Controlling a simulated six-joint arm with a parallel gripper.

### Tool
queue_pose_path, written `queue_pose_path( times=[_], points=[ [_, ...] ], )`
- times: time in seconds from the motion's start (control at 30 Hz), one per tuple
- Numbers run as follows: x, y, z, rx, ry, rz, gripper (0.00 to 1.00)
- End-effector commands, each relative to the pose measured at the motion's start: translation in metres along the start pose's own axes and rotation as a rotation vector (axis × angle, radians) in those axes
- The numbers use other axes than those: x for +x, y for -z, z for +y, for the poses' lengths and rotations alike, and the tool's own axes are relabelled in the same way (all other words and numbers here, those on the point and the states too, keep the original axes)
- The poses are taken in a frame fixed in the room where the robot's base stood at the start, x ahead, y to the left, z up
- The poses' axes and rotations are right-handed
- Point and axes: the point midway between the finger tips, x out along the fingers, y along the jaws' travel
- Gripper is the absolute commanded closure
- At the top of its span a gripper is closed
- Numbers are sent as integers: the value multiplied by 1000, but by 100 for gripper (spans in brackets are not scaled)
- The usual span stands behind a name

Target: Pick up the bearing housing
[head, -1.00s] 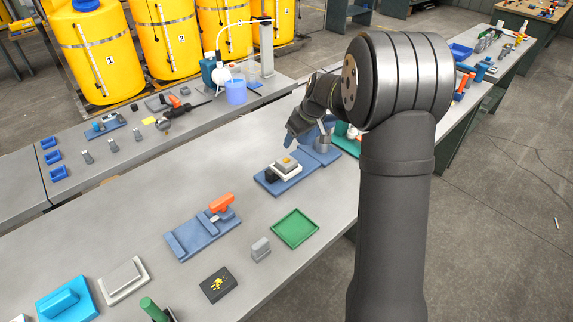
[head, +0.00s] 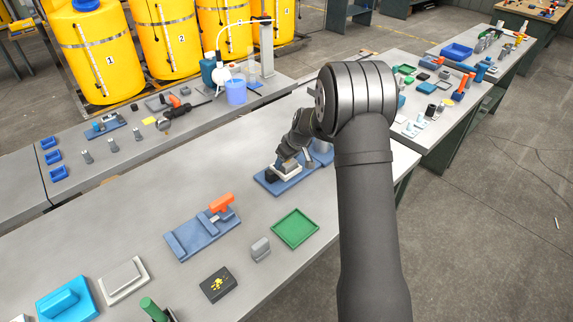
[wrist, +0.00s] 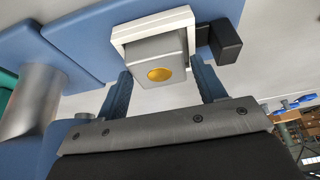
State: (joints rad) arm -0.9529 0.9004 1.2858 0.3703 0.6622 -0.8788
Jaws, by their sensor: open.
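A grey block with a round yellow disc, which looks like the bearing housing (wrist: 156,55), sits in a white square frame on a blue base plate (wrist: 95,22). In the head view the white frame (head: 288,173) shows on the blue plate, with the block partly hidden by my gripper. My gripper (wrist: 160,70) is open, with one blue finger on each side of the grey block. Whether the fingers touch it, I cannot tell.
A black block (wrist: 228,42) adjoins the white frame, close to one finger. A grey cylinder (wrist: 32,100) stands on the neighbouring blue plate. A green tray (head: 295,229), a small grey block (head: 260,248) and a blue fixture with an orange handle (head: 221,203) stand nearer.

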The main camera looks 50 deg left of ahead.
Motion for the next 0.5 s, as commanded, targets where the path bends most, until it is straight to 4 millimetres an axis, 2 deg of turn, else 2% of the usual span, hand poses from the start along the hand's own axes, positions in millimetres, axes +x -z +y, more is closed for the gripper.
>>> queue_pose_path(
  times=[0.17,0.27,0.4,0.5],
  points=[
    [0,0,0,0,-1,1,36],
    [0,0,0,0,0,0,52],
    [0,0,0,0,-1,1,80],
    [0,0,0,0,-1,1,82]
  ],
)
